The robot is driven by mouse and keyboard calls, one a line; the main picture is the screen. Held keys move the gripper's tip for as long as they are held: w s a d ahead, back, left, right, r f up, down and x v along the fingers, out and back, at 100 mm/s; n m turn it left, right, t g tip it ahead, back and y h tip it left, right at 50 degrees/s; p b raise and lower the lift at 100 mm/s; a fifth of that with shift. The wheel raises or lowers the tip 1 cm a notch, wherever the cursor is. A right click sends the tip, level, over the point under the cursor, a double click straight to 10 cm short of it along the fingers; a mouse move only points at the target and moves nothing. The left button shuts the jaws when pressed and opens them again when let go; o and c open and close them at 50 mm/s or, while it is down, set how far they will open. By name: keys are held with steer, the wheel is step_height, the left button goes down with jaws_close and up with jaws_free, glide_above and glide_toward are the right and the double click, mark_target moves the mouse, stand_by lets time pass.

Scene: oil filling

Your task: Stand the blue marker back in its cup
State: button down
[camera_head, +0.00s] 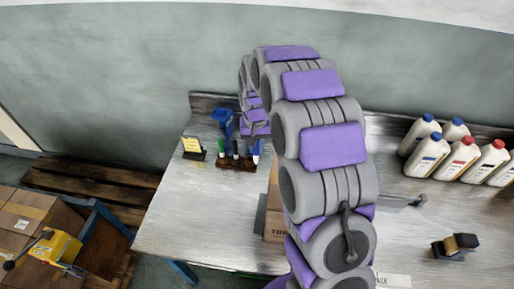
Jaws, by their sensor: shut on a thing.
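A dark brown marker holder (236,163) stands at the back left of the metal table, with a green marker (221,154) and a dark marker (235,149) upright in it. The blue marker (256,152), white with blue, shows upright at the holder's right side. My arm arches over the table and its end comes down there. My gripper (257,139) is small and mostly hidden by my arm; it is shut on the blue marker at its top. I cannot tell whether the marker's lower end is inside the holder's cup.
A blue object (222,118) stands behind the holder and a yellow note block (192,147) left of it. A cardboard box (273,215) is partly behind my arm. Several white bottles (460,155) stand at right. Bare table (205,220) lies front left.

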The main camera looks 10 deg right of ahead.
steer(key=w+f+m+b, duration=0.1)
steer(key=w+f+m, duration=0.2)
steer(key=w+m, duration=0.8)
steer(key=m, duration=0.5)
steer(key=shift+w+d+f+b, duration=0.15)
steer(key=shift+w+f+b, duration=0.1)
steer(key=shift+w+b, duration=0.1)
steer(key=shift+f, duration=0.1)
step_height(320, 180, down, 10)
steer(key=b, duration=0.2)
steer(key=shift+f, duration=0.2)
stand_by(0.6)
steer(key=c, duration=0.9)
jaws_free()
